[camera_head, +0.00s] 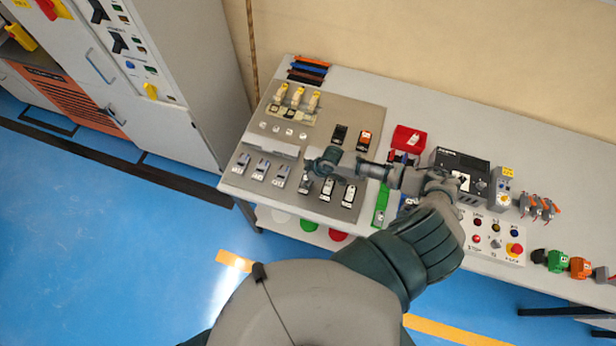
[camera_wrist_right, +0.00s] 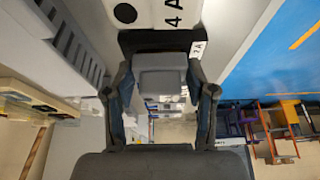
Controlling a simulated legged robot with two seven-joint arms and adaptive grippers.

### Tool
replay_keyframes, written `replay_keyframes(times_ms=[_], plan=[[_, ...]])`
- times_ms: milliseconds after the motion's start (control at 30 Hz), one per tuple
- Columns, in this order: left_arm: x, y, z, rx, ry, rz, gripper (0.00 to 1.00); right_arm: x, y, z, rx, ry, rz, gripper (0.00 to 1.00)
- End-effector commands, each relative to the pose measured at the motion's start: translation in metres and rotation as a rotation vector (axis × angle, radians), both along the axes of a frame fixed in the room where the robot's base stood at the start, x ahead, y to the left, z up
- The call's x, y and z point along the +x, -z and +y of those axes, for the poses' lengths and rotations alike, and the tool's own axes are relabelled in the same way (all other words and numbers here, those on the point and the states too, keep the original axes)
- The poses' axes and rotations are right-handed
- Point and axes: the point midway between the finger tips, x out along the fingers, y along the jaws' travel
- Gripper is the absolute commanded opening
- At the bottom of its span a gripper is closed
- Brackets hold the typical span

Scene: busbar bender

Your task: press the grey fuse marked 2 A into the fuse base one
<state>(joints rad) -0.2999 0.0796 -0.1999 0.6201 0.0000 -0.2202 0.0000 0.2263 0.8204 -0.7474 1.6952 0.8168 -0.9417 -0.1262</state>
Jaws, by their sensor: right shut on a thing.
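My right gripper (camera_head: 309,176) reaches in over the grey mounting panel (camera_head: 262,212), above the front row of modules. In the right wrist view its two fingers (camera_wrist_right: 160,82) are shut on a grey block, the grey fuse (camera_wrist_right: 162,84). A small white label ending in "A" shows beside it (camera_wrist_right: 198,49); I cannot read its number surely. A white part marked "4 A" (camera_wrist_right: 168,14) is close beyond. In the head view the gripper hides the fuse and the spot beneath it. I cannot tell which base is number one or whether the fuse touches it. My left gripper is not seen.
Grey modules (camera_head: 262,168) stand left of the gripper; black-and-white ones (camera_head: 327,189) stand right. Yellow-topped parts (camera_head: 297,96) are at the back. A red box (camera_head: 408,139), a black device (camera_head: 460,171) and a button box (camera_head: 492,237) lie right, beside my arm.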

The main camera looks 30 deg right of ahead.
Motion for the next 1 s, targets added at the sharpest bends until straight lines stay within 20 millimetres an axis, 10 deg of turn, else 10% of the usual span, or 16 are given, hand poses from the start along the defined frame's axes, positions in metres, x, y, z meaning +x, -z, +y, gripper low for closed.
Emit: replay_keyframes(times_ms=[233,267,367,767,1000], plan=[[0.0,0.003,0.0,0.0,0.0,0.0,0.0,0.0,0.006,0.0,0.0,0.0,0.001,0.2],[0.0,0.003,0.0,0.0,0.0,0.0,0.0,0.0,0.006,0.0,0.0,0.0,0.001,0.63],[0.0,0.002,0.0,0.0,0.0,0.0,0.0,0.0,0.005,0.0,0.0,0.0,0.001,0.85],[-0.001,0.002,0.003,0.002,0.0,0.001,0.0,-0.002,-0.001,-0.002,-0.001,0.0,0.001,0.85],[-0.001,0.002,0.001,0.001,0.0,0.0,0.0,-0.015,-0.045,-0.015,-0.002,-0.002,-0.001,0.85]])
